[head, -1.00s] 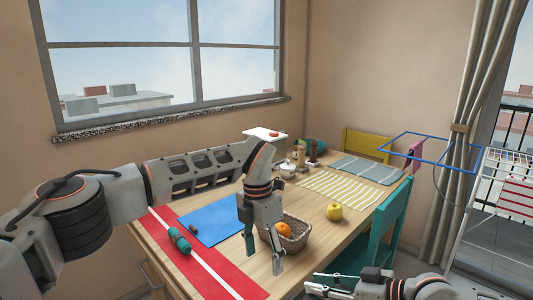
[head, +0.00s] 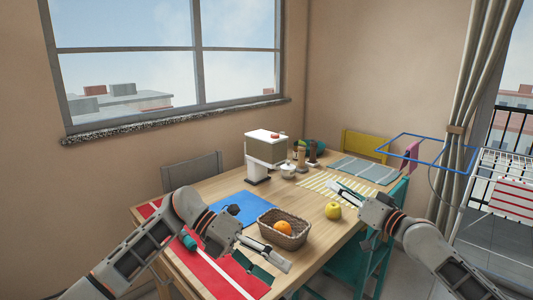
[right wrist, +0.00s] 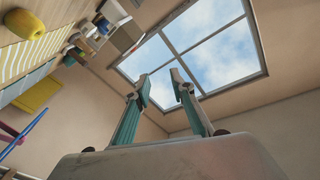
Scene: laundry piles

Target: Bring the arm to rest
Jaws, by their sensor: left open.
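My left gripper (head: 274,270) is open and empty at the front of the wooden table (head: 315,240), near the wicker basket (head: 287,240). My right gripper (head: 341,190) is near the table's right side, above the yellow apple (head: 333,211). Its two teal-sided fingers (right wrist: 160,88) stand apart with nothing between them in the right wrist view, where the window lies behind them. Both arms reach in from the lower corners of the head view. The task names no object other than the arm.
The basket holds an orange (head: 283,228). A blue mat (head: 243,208) and a red mat (head: 205,268) lie on the left, with a teal item (head: 189,243) partly hidden by my left arm. A white-topped appliance (head: 263,152) stands behind. A teal chair (head: 377,255) is at the right.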

